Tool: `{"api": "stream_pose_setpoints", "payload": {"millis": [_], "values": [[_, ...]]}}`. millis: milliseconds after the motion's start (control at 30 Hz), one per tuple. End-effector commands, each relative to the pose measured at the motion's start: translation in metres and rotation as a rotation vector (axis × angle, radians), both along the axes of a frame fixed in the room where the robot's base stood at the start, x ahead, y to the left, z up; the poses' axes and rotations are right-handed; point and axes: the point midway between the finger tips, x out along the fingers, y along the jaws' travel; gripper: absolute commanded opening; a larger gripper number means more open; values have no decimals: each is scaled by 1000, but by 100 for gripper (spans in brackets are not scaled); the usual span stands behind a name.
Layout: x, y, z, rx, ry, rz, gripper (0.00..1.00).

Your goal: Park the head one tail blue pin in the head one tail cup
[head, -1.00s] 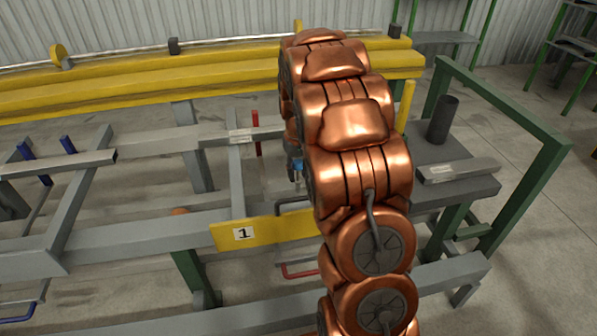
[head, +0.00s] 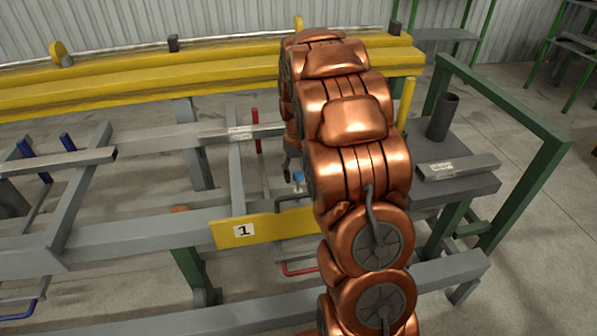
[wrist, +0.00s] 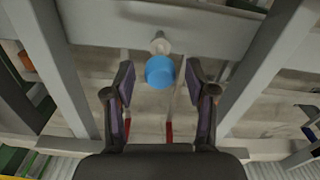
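The blue pin (head: 298,177) shows its blue head just left of my copper arm, above the rail with the yellow plate marked 1. In the wrist view the blue head (wrist: 160,72) lies between my fingers, with clear gaps on both sides. A pale round metal piece (wrist: 160,43) shows at its far end, against the grey beam. I cannot tell whether this is the cup or part of the pin, so the pin's seating is unclear. My gripper (wrist: 159,88) is open and empty; in the head view it is partly hidden by my arm.
The yellow plate (head: 262,231) is on the front rail (head: 150,234). A red upright (head: 257,145) stands behind, near a labelled grey bar (head: 240,133). A dark tube (head: 443,118) and another bar (head: 458,167) are on the right-hand table. Blue posts (head: 68,142) stand at left.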

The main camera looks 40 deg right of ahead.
Motion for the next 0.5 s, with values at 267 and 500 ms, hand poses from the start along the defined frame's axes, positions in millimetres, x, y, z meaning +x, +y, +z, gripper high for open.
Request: {"api": "stream_pose_setpoints", "payload": {"millis": [267,500], "values": [[0,0,3,0,-1,0,56],[1,0,34,-2,-4,1,56]]}}
